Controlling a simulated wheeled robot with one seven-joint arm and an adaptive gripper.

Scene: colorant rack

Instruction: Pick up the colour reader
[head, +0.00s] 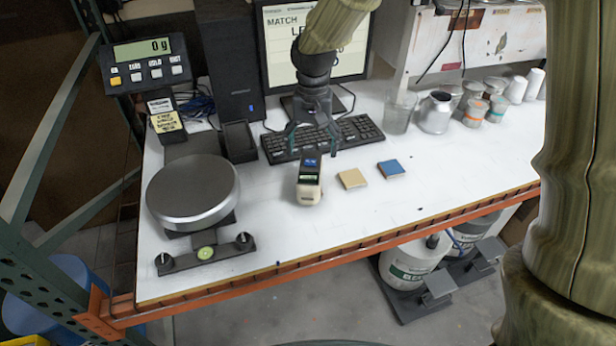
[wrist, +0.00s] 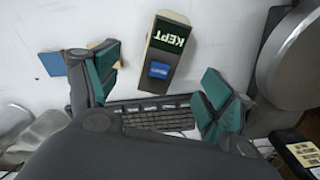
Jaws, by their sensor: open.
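My gripper (head: 311,148) is above the table, over the keyboard and just behind the reader in the head view. In the wrist view my gripper (wrist: 158,88) has its two teal-padded fingers spread wide, with the reader lying between and beyond the fingertips. The fingers appear apart from the reader, and nothing is held.
A beige tile (head: 352,179) and a blue tile (head: 391,168) lie right of the reader. A scale with a round metal pan (head: 193,190) stands left. The keyboard (head: 322,138) and monitor (head: 315,45) are behind. A glass beaker (head: 399,112) and several cans stand at the right.

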